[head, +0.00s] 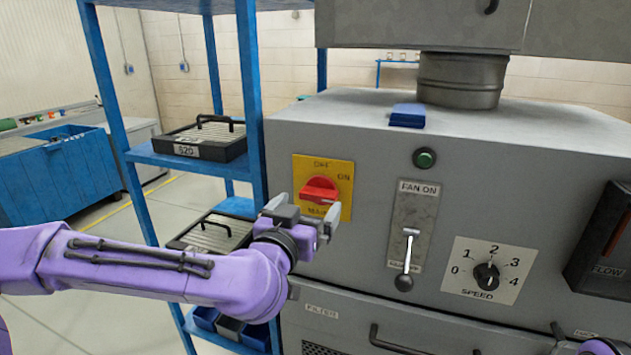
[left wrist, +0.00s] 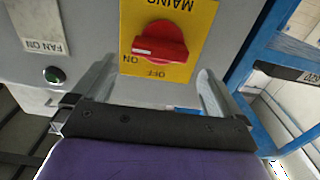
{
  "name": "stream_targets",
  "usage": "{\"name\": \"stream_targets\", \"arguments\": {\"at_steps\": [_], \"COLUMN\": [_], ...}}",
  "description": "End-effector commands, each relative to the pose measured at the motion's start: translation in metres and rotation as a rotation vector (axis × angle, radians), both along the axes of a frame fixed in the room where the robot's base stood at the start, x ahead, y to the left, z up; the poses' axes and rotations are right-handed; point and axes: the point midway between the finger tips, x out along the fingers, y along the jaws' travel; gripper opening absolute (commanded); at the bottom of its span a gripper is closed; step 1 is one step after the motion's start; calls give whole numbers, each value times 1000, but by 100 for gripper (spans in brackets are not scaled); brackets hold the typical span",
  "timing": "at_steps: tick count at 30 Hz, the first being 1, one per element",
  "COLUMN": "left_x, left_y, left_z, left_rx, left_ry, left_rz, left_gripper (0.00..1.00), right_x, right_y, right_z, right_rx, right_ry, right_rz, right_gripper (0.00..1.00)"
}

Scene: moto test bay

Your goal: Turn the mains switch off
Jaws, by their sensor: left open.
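The mains switch is a red rotary knob (head: 319,189) on a yellow plate (head: 343,171) on the grey cabinet's front. OFF is at the plate's top, ON at its right and MAINS at its bottom. The knob's bar lies about level. In the left wrist view, which is upside down, the knob (left wrist: 160,42) has a pale mark at its ON end. My left gripper (head: 306,207) is open and empty, just in front of the plate's lower part. Its fingers (left wrist: 155,82) are spread to either side of the knob, apart from it. My right gripper is out of view.
Right of the switch are a green button (head: 425,158), a fan lever (head: 409,250) and a speed dial (head: 486,276). A blue shelf rack (head: 252,100) with black cases stands close on the left. A blue block (head: 407,115) lies on the cabinet.

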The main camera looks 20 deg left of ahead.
Motion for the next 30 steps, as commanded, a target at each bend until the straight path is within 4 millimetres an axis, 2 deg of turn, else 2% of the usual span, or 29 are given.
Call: {"name": "stream_targets", "arguments": {"at_steps": [3,6,10,17,21,22,30], "left_x": [25,38,46,47,47,47,47], "left_y": [-1,-2,-2,-2,-2,-2,-2], "left_z": [0,-1,-1,-2,-2,-2,-2], "left_rx": [-1,0,0,0,0,0,-12], "left_ry": [3,2,0,0,0,0,0], "left_rz": [1,0,0,-1,-1,-1,-1], "left_gripper": [100,100,100,100,54,49,49], "right_x": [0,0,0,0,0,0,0], "right_y": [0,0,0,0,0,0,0], "right_z": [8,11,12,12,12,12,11], "right_rx": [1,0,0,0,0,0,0], "right_ry": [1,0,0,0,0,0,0], "right_rz": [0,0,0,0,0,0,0], "right_gripper": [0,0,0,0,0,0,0]}}
